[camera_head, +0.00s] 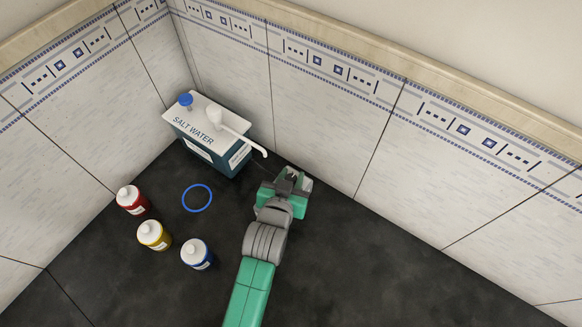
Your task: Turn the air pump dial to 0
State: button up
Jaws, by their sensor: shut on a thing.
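A small green and grey box (298,208), which looks like the air pump, stands on the dark bench near the back wall, just right of the salt water tank. My gripper (288,183) is over this box, reaching down onto it from the front, and is shut on the dial. The dial itself is hidden by my gripper and wrist, so its setting cannot be read. The fingertips are small and partly covered in this view.
The salt water tank (212,128) with a blue knob and white spout stands close on the left. A blue ring (197,198) lies on the bench. Red (132,201), yellow (154,236) and blue (197,255) bottles stand front left. The bench at right is clear.

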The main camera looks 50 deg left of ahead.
jog(key=n+g+y+b, duration=0.1)
jog(key=n+g+y, duration=0.1)
jog(key=shift+w+d+f+n+y+b, duration=0.1)
jog(key=shift+w+f+n+y+b, duration=0.1)
jog(key=shift+n+y+b, duration=0.15)
jog(key=n+g+y+b, duration=0.2)
jog(key=n+b, duration=0.1)
jog(key=shift+s+f+g+b, duration=0.1)
jog(key=shift+f+g+b, duration=0.05)
jog(key=shift+g+b, duration=0.2)
jog(key=n+g+b, duration=0.2)
jog(key=n+g+y+b, duration=0.1)
jog(key=n+g+b, duration=0.1)
jog(key=g, duration=0.1)
jog(key=shift+y, duration=0.25)
jog(key=n+g+b, duration=0.4)
jog(key=n+g, duration=0.1)
jog(key=g, duration=0.1)
jog(key=shift+s+n+h, duration=0.1)
jog(key=shift+n+h, duration=0.25)
jog(key=shift+h, duration=0.05)
jog(key=shift+g+b, duration=0.25)
jog(key=shift+b, duration=0.05)
jog(key=o, duration=1)
jog(key=shift+c, duration=0.2)
jog(key=shift+r, duration=0.25)
